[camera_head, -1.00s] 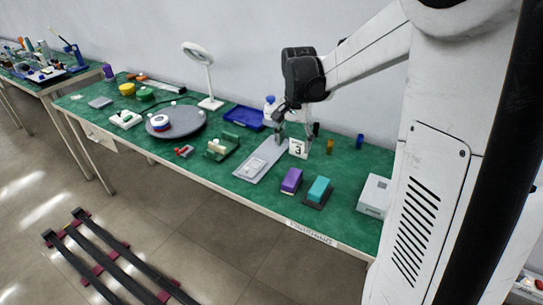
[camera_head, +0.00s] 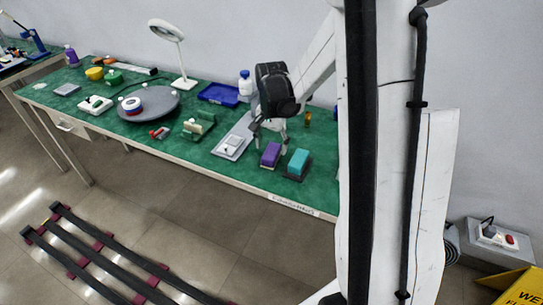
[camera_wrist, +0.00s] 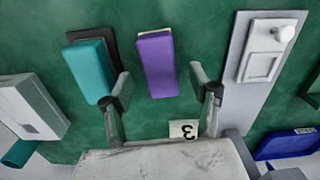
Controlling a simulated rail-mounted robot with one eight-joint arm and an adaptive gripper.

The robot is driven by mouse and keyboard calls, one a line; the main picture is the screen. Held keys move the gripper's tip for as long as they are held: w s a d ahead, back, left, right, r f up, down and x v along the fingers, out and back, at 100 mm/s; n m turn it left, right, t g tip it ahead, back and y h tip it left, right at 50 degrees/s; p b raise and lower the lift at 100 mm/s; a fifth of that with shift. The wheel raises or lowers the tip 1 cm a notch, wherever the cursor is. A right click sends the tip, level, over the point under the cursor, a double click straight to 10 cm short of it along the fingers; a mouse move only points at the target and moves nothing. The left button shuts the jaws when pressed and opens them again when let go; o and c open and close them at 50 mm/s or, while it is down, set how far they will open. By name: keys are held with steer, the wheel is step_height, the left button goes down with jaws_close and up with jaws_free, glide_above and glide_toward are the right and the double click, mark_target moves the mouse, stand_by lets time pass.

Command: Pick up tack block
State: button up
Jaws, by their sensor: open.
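A purple block (camera_head: 270,154) with a pale underside lies on the green table. A teal block (camera_head: 298,162) lies just right of it on a dark base. No label shows which is the tack block. My gripper (camera_head: 270,138) is open and empty, over the back end of the purple block. In the wrist view the purple block (camera_wrist: 156,64) lies between the lines of my spread fingertips (camera_wrist: 160,76), apart from both. The teal block (camera_wrist: 90,69) is left of the left finger there.
A grey plate (camera_head: 232,146) with a raised square and white knob lies left of the purple block. A grey box (camera_wrist: 32,105) lies beyond the teal block. The table's front edge is close.

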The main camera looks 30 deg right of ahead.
steer(key=shift+f, duration=1.3)
steer(key=shift+c, duration=0.5)
steer(key=c, duration=1.1)
steer(key=shift+r, duration=0.15)
steer(key=shift+c, duration=0.2)
steer(key=r, duration=0.4)
steer(key=shift+w+a+r, duration=0.15)
steer(key=shift+a+r, duration=0.05)
steer(key=shift+a, duration=0.05)
steer(key=w+a+r+p, duration=0.1)
steer(key=w+a+r, duration=0.5)
steer(key=a, duration=0.3)
steer(key=shift+w+r, duration=0.15)
